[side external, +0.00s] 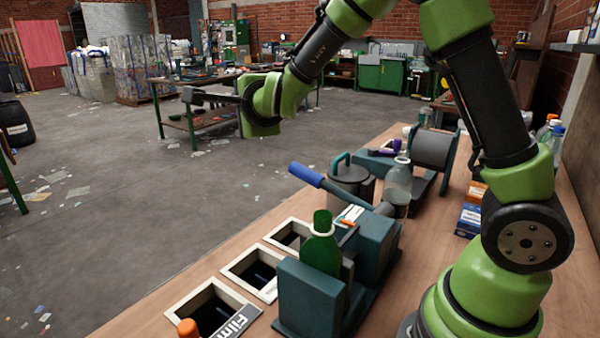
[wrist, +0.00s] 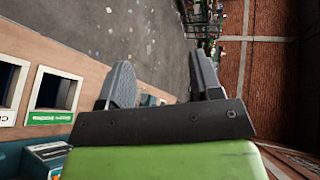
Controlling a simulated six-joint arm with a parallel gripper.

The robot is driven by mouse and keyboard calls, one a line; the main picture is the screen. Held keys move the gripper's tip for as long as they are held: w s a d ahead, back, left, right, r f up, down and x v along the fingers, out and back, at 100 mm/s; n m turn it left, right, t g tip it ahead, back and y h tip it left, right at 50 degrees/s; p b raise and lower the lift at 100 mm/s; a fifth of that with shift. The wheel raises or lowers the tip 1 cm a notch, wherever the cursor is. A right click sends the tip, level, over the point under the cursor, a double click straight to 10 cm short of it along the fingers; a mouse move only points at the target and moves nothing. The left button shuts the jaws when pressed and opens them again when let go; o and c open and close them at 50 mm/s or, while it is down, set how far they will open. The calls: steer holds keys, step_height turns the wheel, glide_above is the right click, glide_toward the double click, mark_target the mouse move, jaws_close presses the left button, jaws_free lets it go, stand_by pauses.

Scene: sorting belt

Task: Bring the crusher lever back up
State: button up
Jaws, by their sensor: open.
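The crusher (side external: 375,250) is a teal machine on the bench with a green bottle (side external: 321,245) between its blocks. Its lever (side external: 345,192) has a blue grip (side external: 306,174) and leans out to the left at a shallow upward slant from its pivot. My gripper (side external: 190,97) is up and to the left of the blue grip, well apart from it, over the floor side of the bench. In the wrist view my gripper (wrist: 160,62) has its two fingers apart with nothing between them. I cannot make out the lever in the wrist view.
Framed bin openings (side external: 255,270) line the bench's left edge. A black "Film" label (side external: 236,322) and an orange cap (side external: 188,328) are at the front. A lidded grey pot (side external: 350,182), a clear bottle (side external: 398,180) and a grey spool (side external: 434,149) stand behind the crusher.

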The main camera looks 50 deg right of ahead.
steer(key=d+f+m+g+h, duration=0.3)
steer(key=d+f+m+h, duration=0.3)
steer(key=f, duration=0.4)
steer(key=m+g+h, duration=0.1)
steer(key=m+h, duration=0.2)
steer(key=h, duration=0.4)
glide_toward(298, 176)
steer(key=w+d, duration=0.1)
steer(key=d, duration=0.1)
steer(key=x, duration=0.9)
steer(key=shift+d+r, duration=0.25)
steer(key=shift+r, duration=0.2)
